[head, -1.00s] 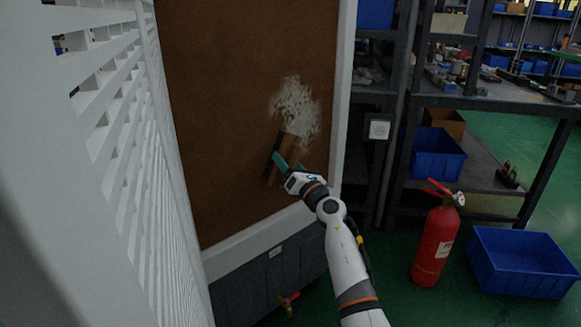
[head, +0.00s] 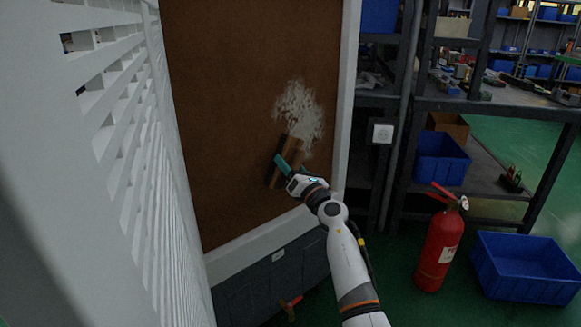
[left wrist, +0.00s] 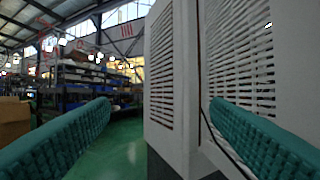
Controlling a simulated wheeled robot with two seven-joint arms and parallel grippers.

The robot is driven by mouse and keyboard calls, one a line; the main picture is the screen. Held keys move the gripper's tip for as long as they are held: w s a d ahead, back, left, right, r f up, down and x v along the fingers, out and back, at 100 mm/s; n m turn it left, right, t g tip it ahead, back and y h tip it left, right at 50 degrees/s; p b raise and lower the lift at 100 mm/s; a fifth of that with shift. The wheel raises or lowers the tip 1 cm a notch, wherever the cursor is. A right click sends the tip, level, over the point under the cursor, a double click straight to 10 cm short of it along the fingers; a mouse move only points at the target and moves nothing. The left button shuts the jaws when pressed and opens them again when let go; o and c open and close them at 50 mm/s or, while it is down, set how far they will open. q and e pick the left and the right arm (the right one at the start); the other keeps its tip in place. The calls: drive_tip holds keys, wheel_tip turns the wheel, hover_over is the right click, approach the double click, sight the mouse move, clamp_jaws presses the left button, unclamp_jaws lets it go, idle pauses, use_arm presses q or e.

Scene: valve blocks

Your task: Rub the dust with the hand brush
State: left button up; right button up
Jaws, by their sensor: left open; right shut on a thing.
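The dust (head: 299,108) is a whitish patch on the brown panel (head: 225,100) of the white cabinet. The hand brush (head: 291,151), with a wooden body and dark edge, is at the lower end of the patch. My right gripper (head: 287,165) is shut on the brush and holds it tilted against or close to the panel; contact is not certain. The part of the brush behind the fingers is hidden. My left gripper (left wrist: 160,118) is open and empty in the left wrist view, its teal fingers apart in front of white louvred cabinets.
A white louvred panel (head: 120,150) stands close at the left. A fire extinguisher (head: 440,245) and a blue bin (head: 525,265) are on the green floor at right. Dark shelving (head: 480,105) stands behind. A red-handled valve (head: 290,305) is low under the cabinet.

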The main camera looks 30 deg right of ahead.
use_arm(q)
drive_tip(key=shift+s+d+r, duration=0.1)
drive_tip(key=shift+r, duration=0.15)
use_arm(e)
drive_tip(key=shift+w, duration=0.15)
use_arm(q)
drive_tip(key=shift+r+t+h, duration=0.3)
drive_tip(key=shift+r+t, duration=0.1)
drive_tip(key=shift+r, duration=0.05)
use_arm(e)
drive_tip(key=shift+w, duration=0.2)
use_arm(q)
drive_tip(key=shift+r, duration=0.1)
use_arm(e)
drive_tip(key=shift+a, duration=0.1)
use_arm(q)
drive_tip(key=shift+s+r+t+b, duration=0.35)
drive_tip(key=shift+r+t, duration=0.15)
use_arm(e)
drive_tip(key=shift+w, duration=0.45)
